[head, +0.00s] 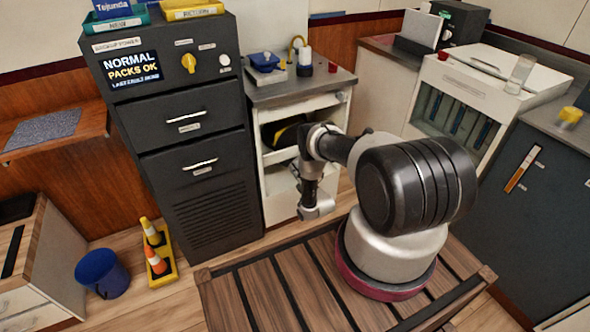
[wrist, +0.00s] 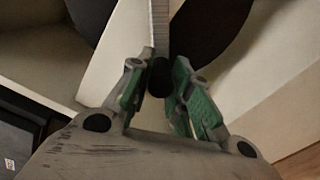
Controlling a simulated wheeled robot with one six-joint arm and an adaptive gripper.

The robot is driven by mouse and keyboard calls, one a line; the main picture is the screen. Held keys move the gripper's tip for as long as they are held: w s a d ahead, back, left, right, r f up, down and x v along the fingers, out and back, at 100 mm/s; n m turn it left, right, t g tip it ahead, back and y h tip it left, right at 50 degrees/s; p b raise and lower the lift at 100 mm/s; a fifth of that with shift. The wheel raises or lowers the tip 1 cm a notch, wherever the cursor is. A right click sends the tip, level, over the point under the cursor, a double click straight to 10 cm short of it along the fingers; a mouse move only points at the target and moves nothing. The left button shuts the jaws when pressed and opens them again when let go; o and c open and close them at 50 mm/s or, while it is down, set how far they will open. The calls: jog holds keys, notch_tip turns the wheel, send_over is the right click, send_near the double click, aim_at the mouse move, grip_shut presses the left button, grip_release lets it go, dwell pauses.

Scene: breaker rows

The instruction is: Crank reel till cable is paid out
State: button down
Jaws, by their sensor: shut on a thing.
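The reel (head: 285,131) shows in the head view as a black and yellow round shape inside the open white cabinet, partly hidden by my arm. In the wrist view, a large dark disc (wrist: 208,22) that looks like part of the reel stands just beyond my gripper. My gripper (wrist: 160,84) has its green-padded fingers closed around a small dark round knob (wrist: 159,76), which looks like the crank handle. A pale ridged bar (wrist: 160,25) runs up from the knob in front of the disc. My fingers cannot be made out in the head view. I cannot make out the cable.
The white cabinet (head: 343,94) has a grey top with a tap and small items. Traffic cones (head: 156,262) and a blue bucket (head: 102,273) are on the floor at left. White walls enclose my gripper.

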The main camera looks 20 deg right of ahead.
jog(key=shift+d+f, duration=0.1)
jog(key=shift+f, duration=0.05)
dwell(0.4)
jog(key=c, duration=1.3)
grip_release()
jog(key=s, duration=1.2)
jog(key=shift+d, duration=0.2)
